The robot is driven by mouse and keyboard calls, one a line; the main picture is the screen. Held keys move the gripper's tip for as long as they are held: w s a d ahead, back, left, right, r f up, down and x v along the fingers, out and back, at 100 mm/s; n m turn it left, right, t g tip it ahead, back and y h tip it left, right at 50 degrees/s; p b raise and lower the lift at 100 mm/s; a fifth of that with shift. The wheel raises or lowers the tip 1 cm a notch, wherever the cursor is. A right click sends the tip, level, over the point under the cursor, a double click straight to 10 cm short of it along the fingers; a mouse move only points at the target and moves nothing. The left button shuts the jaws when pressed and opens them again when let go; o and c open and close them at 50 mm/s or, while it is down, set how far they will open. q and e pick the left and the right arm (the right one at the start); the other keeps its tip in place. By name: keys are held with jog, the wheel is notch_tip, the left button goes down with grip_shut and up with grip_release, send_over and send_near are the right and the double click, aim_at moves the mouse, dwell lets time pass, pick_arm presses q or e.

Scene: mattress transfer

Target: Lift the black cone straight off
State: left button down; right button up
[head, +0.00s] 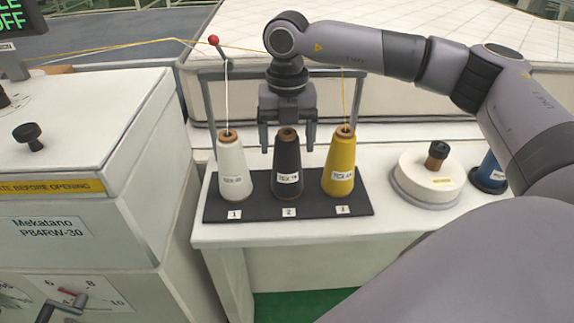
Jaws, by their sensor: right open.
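The black cone (288,170) stands upright in the middle of a dark base (262,212), at the spot marked 2. It has a white label and a brown top. My right gripper (287,142) points down over it, open, with one finger on each side of the cone's upper part. I cannot tell whether the fingers touch the cone. A white cone (232,168) stands to its left at mark 1. A yellow cone (340,168) stands to its right at mark 3. My left gripper is not in view.
Threads rise from the white and yellow cones towards a grey frame (208,100) behind, with a red ball (213,40) near its top left. A white round object (428,178) and a blue spool (489,173) sit at right. A machine (80,190) stands at left.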

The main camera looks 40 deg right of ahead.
notch_tip(320, 180, down, 2)
jog(key=shift+f, duration=0.15)
grip_shut()
jog(key=shift+r, duration=0.2)
notch_tip(320, 180, up, 20)
dwell(0.6)
jog(key=shift+f, duration=0.1)
